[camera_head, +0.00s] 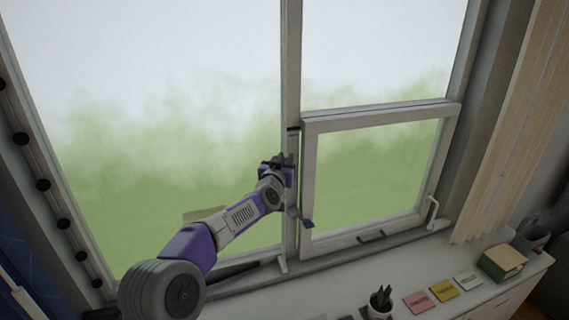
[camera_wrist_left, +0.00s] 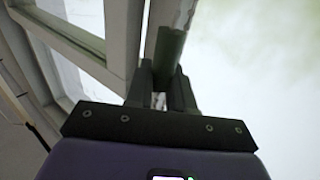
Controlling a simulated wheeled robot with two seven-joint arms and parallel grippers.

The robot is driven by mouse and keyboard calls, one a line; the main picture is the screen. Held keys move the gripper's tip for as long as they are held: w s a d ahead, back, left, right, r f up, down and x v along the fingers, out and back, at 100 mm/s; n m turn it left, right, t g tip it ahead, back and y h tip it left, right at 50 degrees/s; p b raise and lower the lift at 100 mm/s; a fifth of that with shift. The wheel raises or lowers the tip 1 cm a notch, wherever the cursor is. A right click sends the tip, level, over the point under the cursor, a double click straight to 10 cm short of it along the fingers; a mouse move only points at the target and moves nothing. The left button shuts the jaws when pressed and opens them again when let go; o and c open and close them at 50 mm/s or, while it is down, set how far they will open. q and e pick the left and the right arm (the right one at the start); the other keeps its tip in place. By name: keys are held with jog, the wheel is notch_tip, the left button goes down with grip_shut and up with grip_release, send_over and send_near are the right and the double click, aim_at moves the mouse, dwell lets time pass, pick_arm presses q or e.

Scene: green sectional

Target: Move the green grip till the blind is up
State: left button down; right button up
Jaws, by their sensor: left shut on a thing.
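My left gripper (camera_head: 283,160) is at the upright post (camera_head: 291,60) between the window panes in the head view. In the left wrist view my left gripper (camera_wrist_left: 163,82) is shut on a dark green grip (camera_wrist_left: 169,50), which stands between its fingers beside the pale window frame. The grip's lower end is hidden by the fingers. In the head view the gripper and wrist hide the grip. No blind covers the glass that shows; beige upright slats (camera_head: 515,130) hang at the right edge. My right gripper is not in view.
A small framed casement (camera_head: 310,170) with a white handle (camera_head: 432,212) is right of my gripper. Dark round knobs (camera_head: 43,185) line the left frame.

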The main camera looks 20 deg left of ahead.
pick_arm(q)
jog(key=shift+r, duration=0.5)
jog(key=shift+r, duration=0.1)
jog(key=c, duration=1)
grip_release()
jog(key=shift+c, duration=0.2)
jog(key=shift+f, duration=0.2)
jog(key=shift+s, duration=0.1)
jog(key=shift+s, duration=0.25)
jog(key=shift+s+b, duration=1.15)
jog(key=shift+s, duration=2.3)
